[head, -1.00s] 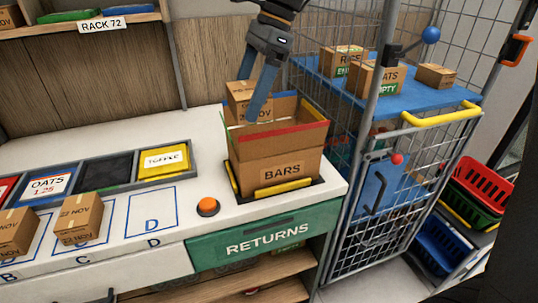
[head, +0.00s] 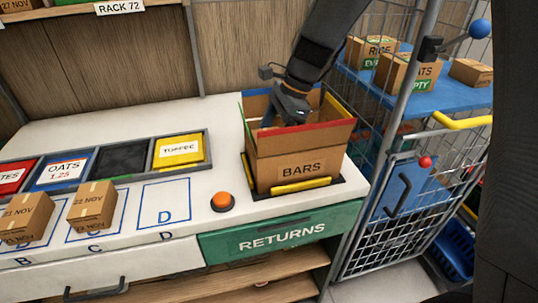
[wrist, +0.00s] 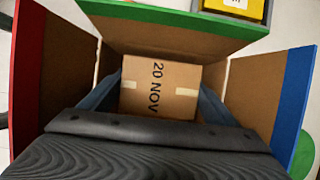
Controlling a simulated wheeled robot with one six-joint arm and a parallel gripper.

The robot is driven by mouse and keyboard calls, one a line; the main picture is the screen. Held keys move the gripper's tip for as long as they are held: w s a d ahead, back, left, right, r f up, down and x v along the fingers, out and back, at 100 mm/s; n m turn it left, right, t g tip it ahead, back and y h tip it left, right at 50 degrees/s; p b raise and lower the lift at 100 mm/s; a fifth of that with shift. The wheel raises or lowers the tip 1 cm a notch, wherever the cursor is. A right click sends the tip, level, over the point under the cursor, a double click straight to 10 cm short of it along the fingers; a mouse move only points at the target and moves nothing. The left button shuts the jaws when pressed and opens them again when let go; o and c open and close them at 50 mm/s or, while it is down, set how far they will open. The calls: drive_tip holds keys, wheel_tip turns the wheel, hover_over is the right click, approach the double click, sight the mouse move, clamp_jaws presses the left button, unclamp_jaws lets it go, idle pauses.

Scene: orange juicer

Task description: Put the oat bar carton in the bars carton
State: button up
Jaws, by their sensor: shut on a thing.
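The bars carton (head: 270,172) is an open brown box labelled BARS, standing on the counter with its flaps up. My gripper (head: 285,118) reaches down into its opening in the head view. In the wrist view my gripper (wrist: 160,95) is shut on a small brown carton (wrist: 158,88) marked 20 NOV, with a blue finger on each side. This held carton is inside the bars carton's walls, between the red (wrist: 30,65), green and blue edged flaps. The head view hides it behind the front wall. I cannot tell whether it touches the bottom.
Two dated cartons (head: 93,205) stand on squares at the left; square D (head: 164,212) is empty. An orange button (head: 222,201) is left of the bars carton. A wire cage (head: 400,200) with cartons on its blue shelf stands close at right.

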drive_tip(key=shift+f, duration=2.1)
drive_tip(key=shift+f, duration=0.1)
drive_tip(key=o, duration=0.9)
drive_tip(key=b+v, duration=0.1)
drive_tip(key=v, duration=1.1)
drive_tip(key=shift+d, duration=0.1)
